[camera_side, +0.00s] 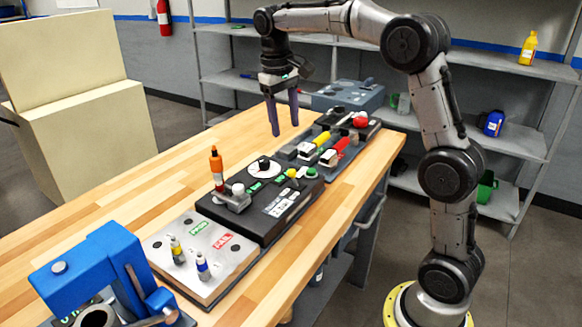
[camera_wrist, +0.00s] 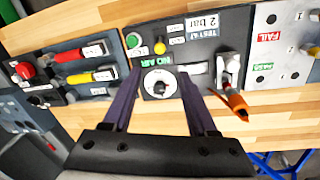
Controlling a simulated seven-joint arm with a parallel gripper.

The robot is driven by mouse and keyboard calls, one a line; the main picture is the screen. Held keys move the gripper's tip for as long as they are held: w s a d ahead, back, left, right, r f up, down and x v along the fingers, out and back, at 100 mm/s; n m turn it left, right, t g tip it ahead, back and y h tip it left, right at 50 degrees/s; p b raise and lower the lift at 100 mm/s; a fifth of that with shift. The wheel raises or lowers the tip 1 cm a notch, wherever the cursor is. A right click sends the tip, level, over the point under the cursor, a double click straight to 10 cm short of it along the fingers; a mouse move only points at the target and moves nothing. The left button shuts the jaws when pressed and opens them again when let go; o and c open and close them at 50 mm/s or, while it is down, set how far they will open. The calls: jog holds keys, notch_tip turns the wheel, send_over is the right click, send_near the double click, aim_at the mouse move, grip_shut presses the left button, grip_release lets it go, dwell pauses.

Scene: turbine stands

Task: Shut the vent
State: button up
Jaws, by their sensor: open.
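Which part is the vent I cannot tell; the small labels are not all legible. In the side view, red (camera_side: 341,147) and yellow (camera_side: 321,139) handles lie on the far panel near a red knob (camera_side: 360,119). The wrist view shows the red handle (camera_wrist: 78,54), yellow handle (camera_wrist: 80,77) and red knob (camera_wrist: 25,70) at left. My gripper (camera_side: 284,127) is open and empty above the bench, pointing down. In the wrist view its fingertips (camera_wrist: 159,74) straddle the view of a white-ringed dial (camera_wrist: 159,84) beside a "NO AIR" label. The gripper appears well above the dial.
The black panel also carries a yellow button (camera_wrist: 160,47), a green button (camera_wrist: 132,41) and an upright orange-tipped piece (camera_side: 216,165). A PASS/FAIL plate (camera_side: 190,260) and a blue clamp (camera_side: 95,270) are nearer. A blue-grey case (camera_side: 348,95) stands behind. The bench's left side is clear.

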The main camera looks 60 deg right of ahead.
aim_at(291, 170)
jog(key=f, duration=0.4)
jog(key=d+f, duration=0.1)
jog(key=f, duration=0.8)
jog(key=shift+s+d+f, duration=0.15)
jog(key=shift+s+d, duration=0.15)
jog(key=shift+d, duration=0.05)
grip_shut()
